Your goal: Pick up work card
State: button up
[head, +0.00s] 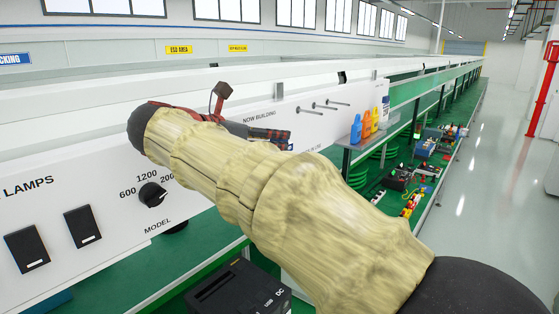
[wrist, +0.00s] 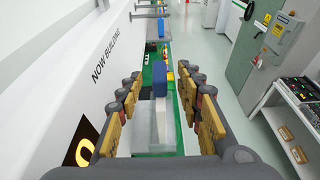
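My gripper (wrist: 165,108) is open, with its yellow-padded fingers wide apart on both sides of the wrist view. Between the fingers, beyond or below the tips, is an upright pale, see-through piece (wrist: 150,130) with a blue part (wrist: 160,82) at its top. I cannot tell whether this is the work card or whether the fingers touch it. In the head view my gripper (head: 272,136) is at the white panel (head: 225,180), just under the words NOW BUILDING. My arm hides the panel behind it, and no work card shows clearly there.
Several metal pegs (head: 325,104) stick out of the panel right of my gripper. A shelf (head: 372,131) with blue, orange and yellow bottles stands beyond. A black device (head: 238,290) sits below my arm. The aisle floor (head: 500,150) at right is clear.

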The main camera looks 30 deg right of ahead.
jog(key=x, duration=0.3)
jog(key=shift+w+d, duration=0.15)
jog(key=shift+d, duration=0.15)
jog(key=shift+c, duration=1.1)
grip_shut()
jog(key=shift+r, duration=0.1)
